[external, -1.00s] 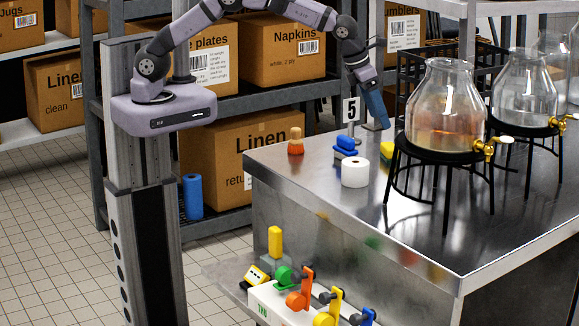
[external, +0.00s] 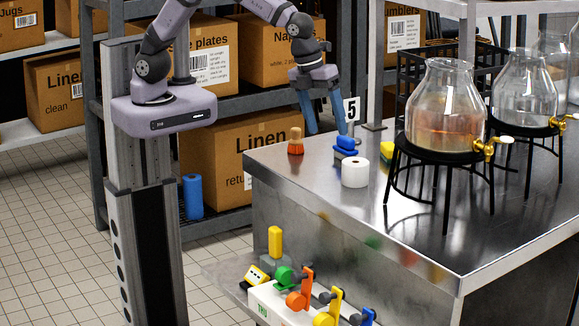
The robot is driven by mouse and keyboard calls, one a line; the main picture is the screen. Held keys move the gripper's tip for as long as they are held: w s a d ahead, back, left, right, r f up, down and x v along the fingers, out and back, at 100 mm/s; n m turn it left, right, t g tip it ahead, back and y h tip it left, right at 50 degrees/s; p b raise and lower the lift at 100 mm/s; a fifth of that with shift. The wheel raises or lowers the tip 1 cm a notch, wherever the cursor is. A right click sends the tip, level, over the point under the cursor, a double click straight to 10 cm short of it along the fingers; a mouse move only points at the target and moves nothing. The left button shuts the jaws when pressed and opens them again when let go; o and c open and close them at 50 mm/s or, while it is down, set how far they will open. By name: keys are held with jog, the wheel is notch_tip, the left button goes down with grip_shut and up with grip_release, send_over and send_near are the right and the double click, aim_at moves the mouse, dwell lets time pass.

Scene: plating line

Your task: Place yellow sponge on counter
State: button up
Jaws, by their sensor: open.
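A second, upright yellow block (external: 275,241) stands on a small grey base below the counter's front; I cannot tell for sure which one is the sponge. My gripper (external: 327,131) has two blue fingers, spread apart and pointing down, with nothing between them. It hangs over the counter's far left part, above and behind the blue brush, to the left of the yellow block on the counter.
A wooden-topped orange item (external: 296,142), a blue brush (external: 345,146) and a white roll (external: 355,173) stand near my gripper. Glass dispensers (external: 446,115) on black stands (external: 443,156) take up the right. A number 5 sign (external: 352,108) stands behind. The counter's front middle is clear.

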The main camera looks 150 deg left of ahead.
jog(key=s+d+f+n+g+h, duration=0.1)
jog(key=s+d+f+n, duration=0.1)
jog(key=s+d+n, duration=0.5)
jog(key=s+d+f+n+h, duration=0.1)
jog(key=s+d+f+n, duration=0.1)
jog(key=s+d+n, duration=0.6)
jog(key=s+d, duration=0.5)
jog(key=d, duration=0.8)
jog(key=shift+f+n+g, duration=0.3)
jog(key=shift+f+g, duration=0.05)
jog(key=shift+g, duration=0.05)
